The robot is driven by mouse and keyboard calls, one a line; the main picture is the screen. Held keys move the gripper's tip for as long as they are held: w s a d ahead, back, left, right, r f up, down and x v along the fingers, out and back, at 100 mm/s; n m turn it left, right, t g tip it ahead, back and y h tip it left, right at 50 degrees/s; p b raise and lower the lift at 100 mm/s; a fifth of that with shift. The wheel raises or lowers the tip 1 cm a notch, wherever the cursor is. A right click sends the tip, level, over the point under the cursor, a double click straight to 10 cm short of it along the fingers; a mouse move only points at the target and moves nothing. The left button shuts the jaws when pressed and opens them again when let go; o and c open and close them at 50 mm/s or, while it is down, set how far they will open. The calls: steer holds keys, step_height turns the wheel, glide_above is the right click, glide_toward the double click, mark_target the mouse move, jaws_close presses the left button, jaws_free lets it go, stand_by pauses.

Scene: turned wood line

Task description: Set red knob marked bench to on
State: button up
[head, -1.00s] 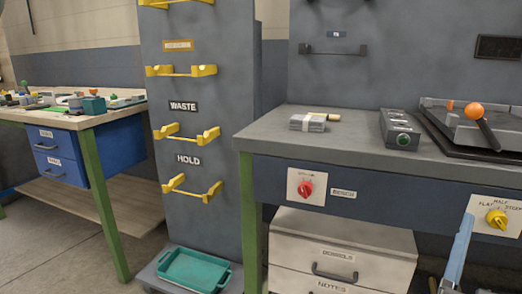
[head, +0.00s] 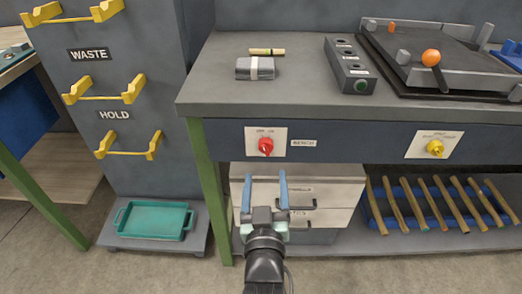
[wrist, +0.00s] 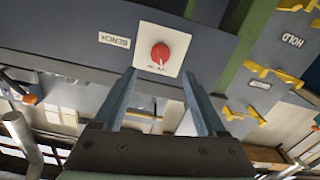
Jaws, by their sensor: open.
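The red knob (head: 265,146) sits on a white square plate (head: 279,133) on the dark blue front of the workbench, left of a small white label (head: 303,143). In the wrist view the knob (wrist: 160,54) shows upside down, and the label beside it (wrist: 114,40) reads BENCH. My gripper (head: 265,178) is open and empty, below the knob in the head view and apart from it. In the wrist view its two blue fingers (wrist: 160,85) spread on either side, with the knob beyond the tips and between them.
A yellow knob (head: 435,148) is on the same bench front, to the right. Below stand white drawers (head: 330,193) and a blue rack of wooden sticks (head: 440,203). A rack with yellow brackets (head: 130,148) and a teal tray (head: 153,221) are at left.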

mark_target(266, 151)
steer(key=w+b, duration=0.2)
steer(key=w, duration=0.7)
steer(key=shift+w, duration=0.1)
steer(key=shift+c, duration=0.3)
jaws_close()
